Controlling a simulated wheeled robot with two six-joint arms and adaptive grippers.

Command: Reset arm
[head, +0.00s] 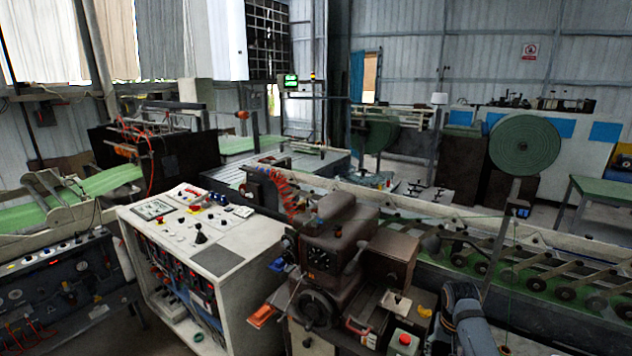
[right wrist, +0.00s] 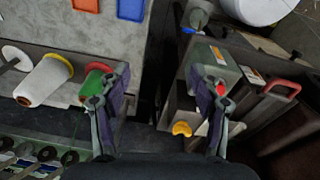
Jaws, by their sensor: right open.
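My right gripper (right wrist: 158,80) shows in the right wrist view with its two purple-padded fingers spread wide apart. Nothing is held between them; the gap shows a dark strip of floor or shadow. A green spool with a red rim (right wrist: 94,82) appears beside the left finger, and a grey-green box (right wrist: 212,62) appears behind the right finger; I cannot tell whether either is touched. In the head view a blue-grey link of my right arm stands at the lower right, and its fingers are not clear there. My left gripper is in neither view.
A brown machine (head: 335,245) with a red button box (head: 403,343) stands close in front. A white control console (head: 205,240) is to its left. A conveyor (head: 540,265) runs along the right. A white spool (right wrist: 43,82) lies left in the wrist view.

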